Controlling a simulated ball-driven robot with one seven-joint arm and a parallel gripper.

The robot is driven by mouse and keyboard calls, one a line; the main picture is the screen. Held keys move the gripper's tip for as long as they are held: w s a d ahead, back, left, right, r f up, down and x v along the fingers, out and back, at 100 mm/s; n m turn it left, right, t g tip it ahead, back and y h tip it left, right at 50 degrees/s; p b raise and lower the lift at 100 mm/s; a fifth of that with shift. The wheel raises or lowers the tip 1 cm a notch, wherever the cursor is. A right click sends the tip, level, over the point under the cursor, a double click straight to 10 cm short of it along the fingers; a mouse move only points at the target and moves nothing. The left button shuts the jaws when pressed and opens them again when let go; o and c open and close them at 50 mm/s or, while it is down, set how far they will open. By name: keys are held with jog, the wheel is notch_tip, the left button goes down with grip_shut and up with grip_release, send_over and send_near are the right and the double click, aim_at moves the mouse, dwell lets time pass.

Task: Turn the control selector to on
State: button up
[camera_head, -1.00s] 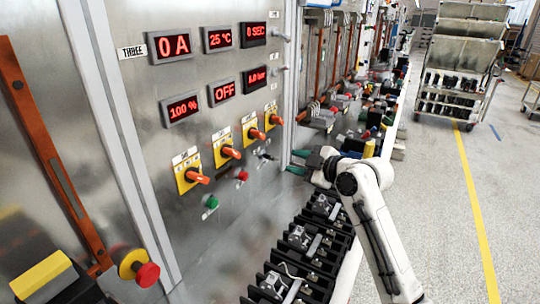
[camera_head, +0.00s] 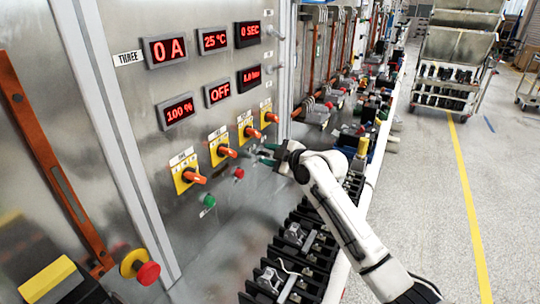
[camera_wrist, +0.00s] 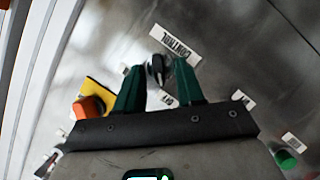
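The control selector (camera_wrist: 157,69) is a small black knob on the metal panel, under a label reading CONTROL (camera_wrist: 174,45), in the wrist view. My gripper (camera_wrist: 158,67) is open, with one green finger on each side of the selector. A gap shows between the knob and the fingers, and I cannot tell how far the tips are from the panel. In the head view my gripper (camera_head: 267,154) is close to the panel, below the yellow-backed orange switches, and largely hides the selector. A small label, apparently reading OFF, shows near the knob.
An orange switch (camera_wrist: 90,107) on a yellow plate is left of my fingers. Red (camera_head: 239,173) and green (camera_head: 209,201) buttons lie lower left on the panel. A row of black breakers (camera_head: 290,240) stands below. Displays (camera_head: 221,92) above include one reading OFF.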

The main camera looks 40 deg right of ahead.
grip_shut()
jog(key=shift+m, duration=0.3)
jog(key=m, duration=0.1)
jog(key=m+g+y+b, duration=0.1)
jog(key=shift+w+d+r+m+y, duration=0.1)
jog(key=shift+d+m+y, duration=0.05)
jog(key=shift+m+y, duration=0.15)
jog(key=shift+w+d+m+g+y+b, duration=0.1)
jog(key=shift+d+m+g+y+b, duration=0.2)
jog(key=shift+m+y, duration=1)
jog(key=shift+d+m+g+y+b, duration=0.1)
jog(key=shift+m+g+y+b, duration=0.45)
jog(key=shift+m, duration=1.2)
jog(key=shift+w+d+m+g+y+b, duration=0.1)
jog(key=shift+d+m+y+b, duration=0.1)
jog(key=shift+m+y, duration=1.15)
jog(key=shift+m, duration=0.3)
